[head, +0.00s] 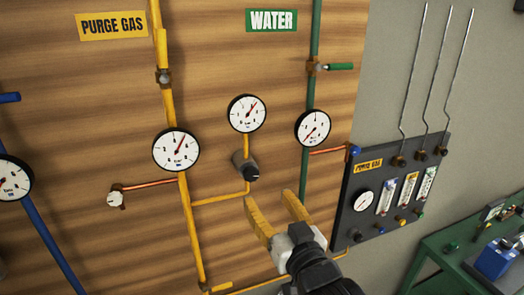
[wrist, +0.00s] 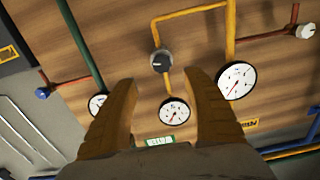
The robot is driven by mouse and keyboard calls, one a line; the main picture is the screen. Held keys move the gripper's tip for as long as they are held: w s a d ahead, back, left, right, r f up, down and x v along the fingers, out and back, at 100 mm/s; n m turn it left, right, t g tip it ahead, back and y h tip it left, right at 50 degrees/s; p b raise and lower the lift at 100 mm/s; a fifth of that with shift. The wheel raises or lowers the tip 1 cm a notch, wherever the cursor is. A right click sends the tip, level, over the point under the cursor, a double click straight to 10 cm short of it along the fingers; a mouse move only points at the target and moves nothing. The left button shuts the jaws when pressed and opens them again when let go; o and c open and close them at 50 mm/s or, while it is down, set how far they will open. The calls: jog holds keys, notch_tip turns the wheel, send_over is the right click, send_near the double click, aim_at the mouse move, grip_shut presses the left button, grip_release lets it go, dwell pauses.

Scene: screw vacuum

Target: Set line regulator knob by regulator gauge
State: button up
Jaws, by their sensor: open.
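The line regulator knob (head: 251,173) is a dark round knob on a grey regulator body on the yellow piping, in the middle of the wooden panel. The regulator gauge (head: 247,113) is a white dial directly above it; its needle points to the upper right. My gripper (head: 268,198) is open and empty, its tan fingers below and right of the knob in the head view. In the wrist view the picture is turned over: the knob (wrist: 161,61) shows between and beyond the fingertips (wrist: 163,80), and the gauge (wrist: 174,112) lies below it. No contact shows.
A larger gauge (head: 176,149) is on the yellow pipe to the left, and another gauge (head: 313,128) on the green water pipe to the right. A dark purge gas panel (head: 387,210) with flowmeters stands at the right, above a green bench (head: 445,265).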

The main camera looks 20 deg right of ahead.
aim_at(252, 176)
jog(key=w+b, duration=0.1)
jog(key=w, duration=0.9)
jog(key=shift+w+a, duration=0.15)
jog(key=shift+w, duration=0.2)
jog(key=shift+b, duration=0.3)
jog(key=c, duration=1.2)
